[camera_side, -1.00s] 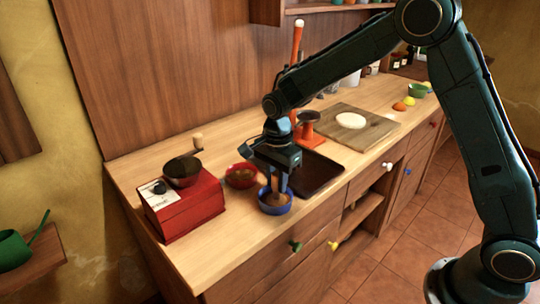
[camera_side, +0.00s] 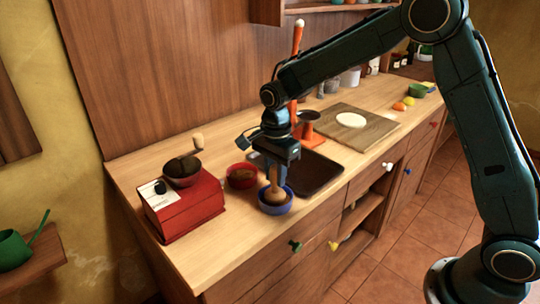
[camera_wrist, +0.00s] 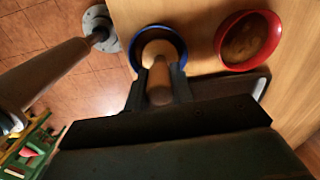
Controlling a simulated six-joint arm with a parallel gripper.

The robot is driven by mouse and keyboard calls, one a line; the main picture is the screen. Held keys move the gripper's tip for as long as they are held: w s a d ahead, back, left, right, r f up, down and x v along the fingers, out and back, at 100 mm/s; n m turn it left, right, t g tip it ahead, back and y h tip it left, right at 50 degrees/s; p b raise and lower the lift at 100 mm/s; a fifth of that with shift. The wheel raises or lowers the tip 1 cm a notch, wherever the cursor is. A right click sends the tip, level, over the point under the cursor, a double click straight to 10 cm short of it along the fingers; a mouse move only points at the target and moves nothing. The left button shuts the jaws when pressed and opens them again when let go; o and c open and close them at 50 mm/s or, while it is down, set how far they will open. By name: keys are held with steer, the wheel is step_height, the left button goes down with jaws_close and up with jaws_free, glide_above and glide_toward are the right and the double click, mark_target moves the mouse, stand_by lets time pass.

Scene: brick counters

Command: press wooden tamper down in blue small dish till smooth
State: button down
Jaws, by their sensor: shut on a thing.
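The blue small dish (camera_side: 275,207) stands on the wooden counter near its front edge. It also shows in the wrist view (camera_wrist: 183,48), with brown contents partly hidden. The wooden tamper (camera_side: 275,192) stands about upright over the dish, its wide lower end inside the rim; I cannot tell how hard it touches the contents. In the wrist view the tamper (camera_wrist: 159,82) is seen from above between the fingers. My gripper (camera_side: 274,170) is shut on the tamper's handle, above the dish.
A red bowl (camera_side: 242,176) with brown contents stands just left of the dish. A red grinder box (camera_side: 187,208) is further left. A dark tray (camera_side: 316,176) lies close to the right, with an orange lever press (camera_side: 305,130) behind it. Bare counter lies between grinder and dish.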

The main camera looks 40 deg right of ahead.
steer(key=shift+f, duration=0.1)
stand_by(0.6)
steer(key=shift+f, duration=0.9)
steer(key=shift+r, duration=1)
steer(key=shift+f, duration=0.25)
steer(key=shift+f, duration=0.75)
steer(key=shift+r, duration=1)
